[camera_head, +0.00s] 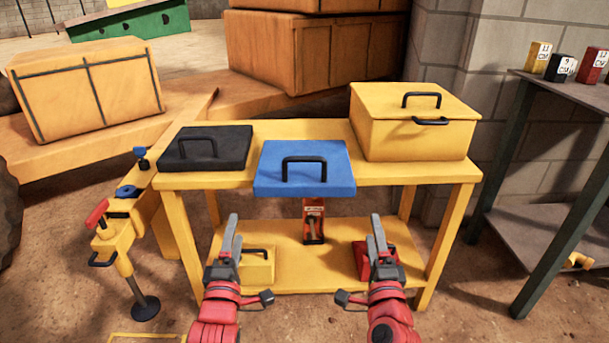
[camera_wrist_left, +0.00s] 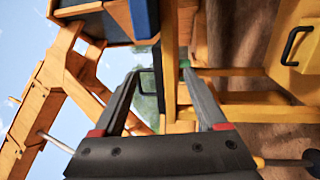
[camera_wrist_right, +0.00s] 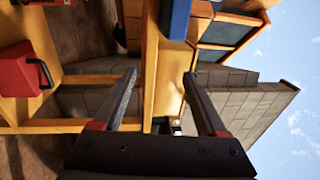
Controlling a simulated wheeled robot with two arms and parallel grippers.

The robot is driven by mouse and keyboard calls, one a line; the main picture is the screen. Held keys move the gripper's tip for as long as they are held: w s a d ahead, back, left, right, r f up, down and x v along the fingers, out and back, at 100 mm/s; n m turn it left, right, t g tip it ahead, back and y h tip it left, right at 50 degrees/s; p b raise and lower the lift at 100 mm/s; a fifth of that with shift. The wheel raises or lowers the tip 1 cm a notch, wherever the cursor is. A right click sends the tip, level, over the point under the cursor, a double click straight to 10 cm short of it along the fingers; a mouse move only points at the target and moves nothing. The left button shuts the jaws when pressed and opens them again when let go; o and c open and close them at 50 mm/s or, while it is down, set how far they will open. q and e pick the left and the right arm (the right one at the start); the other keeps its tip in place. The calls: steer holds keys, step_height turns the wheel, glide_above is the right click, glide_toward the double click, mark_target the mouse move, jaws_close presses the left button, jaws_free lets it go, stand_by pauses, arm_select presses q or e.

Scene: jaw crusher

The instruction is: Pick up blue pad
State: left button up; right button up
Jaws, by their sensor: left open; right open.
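The blue pad (camera_head: 305,177) is a flat slab with a black handle on top. It lies on the front part of the yellow table's top (camera_head: 385,174), its front edge reaching past the table's front edge. Its blue edge also shows at the top of the left wrist view (camera_wrist_left: 145,18) and the right wrist view (camera_wrist_right: 175,18). My left gripper (camera_head: 233,238) is open and empty, in front of the table, below and left of the pad. My right gripper (camera_head: 378,235) is open and empty, in front of the table, below and right of the pad. Neither touches the pad.
A black pad (camera_head: 225,158) lies left of the blue one; a yellow lidded box (camera_head: 420,135) stands right. The lower shelf (camera_head: 330,262) holds a yellow box (camera_head: 257,267), a red box (camera_head: 366,262) and an orange item (camera_head: 313,225). A lever post (camera_head: 120,240) stands left.

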arm_select(q)
steer(key=shift+r, duration=0.1)
steer(key=w+d+r, duration=0.1)
steer(key=w+r, duration=0.1)
steer(key=w, duration=1.2)
steer(key=shift+d, duration=0.25)
arm_select(e)
steer(key=w+a+r, duration=0.1)
steer(key=w+r, duration=0.1)
steer(key=w, duration=1.2)
steer(key=shift+a, duration=0.25)
arm_select(q)
steer(key=shift+s, duration=0.1)
arm_select(e)
steer(key=shift+s+r, duration=0.1)
